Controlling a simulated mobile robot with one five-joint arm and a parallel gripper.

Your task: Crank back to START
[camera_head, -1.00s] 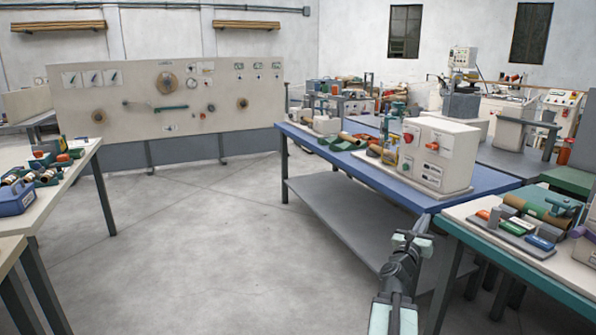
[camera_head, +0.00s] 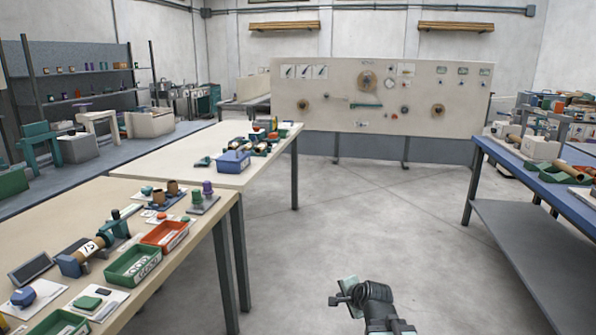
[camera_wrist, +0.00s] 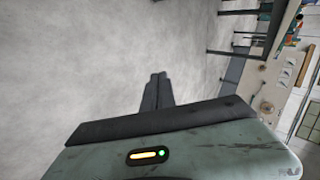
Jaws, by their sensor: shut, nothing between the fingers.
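My gripper (camera_head: 350,297) is low in the middle of the head view, over open floor and away from every bench. In the wrist view its two dark fingers (camera_wrist: 157,82) are together with nothing between them. No START mark can be read. A large beige panel (camera_head: 335,80) stands at the back with round brown discs (camera_head: 367,81) and a green bar (camera_head: 366,106) on it. A small device with a brown roll (camera_head: 88,250) lies on the near left bench. I cannot tell which of these carries the crank.
The left bench (camera_head: 75,210) holds a green tray (camera_head: 134,264), an orange tray (camera_head: 165,235) and small parts. A pale table (camera_head: 190,150) with a blue box (camera_head: 233,162) stands beyond it. A blue bench (camera_head: 545,170) is at the right. Bare floor (camera_head: 380,220) lies between them.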

